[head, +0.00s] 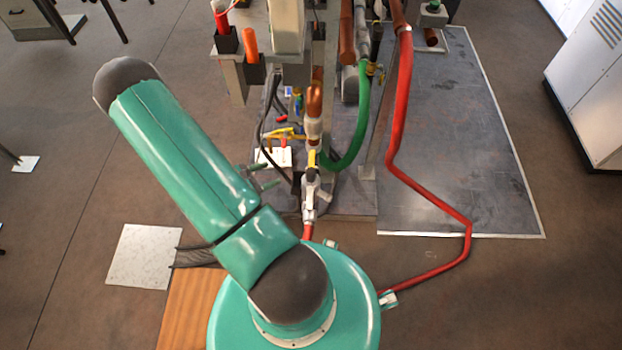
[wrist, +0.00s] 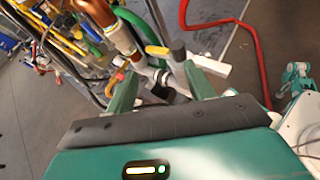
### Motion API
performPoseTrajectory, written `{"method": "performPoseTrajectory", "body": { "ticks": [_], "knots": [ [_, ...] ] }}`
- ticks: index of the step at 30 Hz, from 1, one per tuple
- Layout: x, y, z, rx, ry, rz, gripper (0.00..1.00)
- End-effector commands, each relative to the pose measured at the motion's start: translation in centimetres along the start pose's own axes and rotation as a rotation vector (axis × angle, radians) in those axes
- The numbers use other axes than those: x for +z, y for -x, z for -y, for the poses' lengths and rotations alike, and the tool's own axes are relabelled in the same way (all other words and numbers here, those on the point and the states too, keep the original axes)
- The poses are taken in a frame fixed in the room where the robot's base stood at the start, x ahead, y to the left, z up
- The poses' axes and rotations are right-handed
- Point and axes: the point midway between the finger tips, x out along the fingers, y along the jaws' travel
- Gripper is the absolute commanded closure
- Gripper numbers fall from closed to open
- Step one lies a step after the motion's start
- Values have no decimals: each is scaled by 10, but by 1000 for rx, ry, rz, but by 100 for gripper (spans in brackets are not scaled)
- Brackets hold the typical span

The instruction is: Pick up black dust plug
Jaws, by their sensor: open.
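My gripper (wrist: 160,72) is open, with its two green fingers spread in the wrist view. In the head view its fingertips (head: 272,175) stick out past my arm, to the left of a grey valve fitting (head: 310,190). A small dark piece (wrist: 168,92), which may be the black dust plug, shows between the fingers at the lower end of the grey fitting in the wrist view. Nothing is gripped. I cannot tell whether the fingers touch it. In the head view I cannot make out the plug.
A yellow-handled valve and copper pipe (head: 314,103) stand close to the gripper. A green hose (head: 359,130) curves beside them. A red hose (head: 430,190) runs along the right to the floor. A white plate (head: 275,157) lies behind the fingers.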

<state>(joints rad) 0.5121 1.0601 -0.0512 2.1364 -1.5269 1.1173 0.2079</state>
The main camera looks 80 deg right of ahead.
Motion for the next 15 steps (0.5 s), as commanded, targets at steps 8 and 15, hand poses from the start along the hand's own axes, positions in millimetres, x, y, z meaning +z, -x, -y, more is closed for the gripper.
{"method": "performPoseTrajectory", "body": {
  "ticks": [8, 15],
  "knots": [
    [-41, -48, 38, 35, 160, 11, 46],
    [-43, -81, 40, 36, 167, 11, 46]
  ]
}}
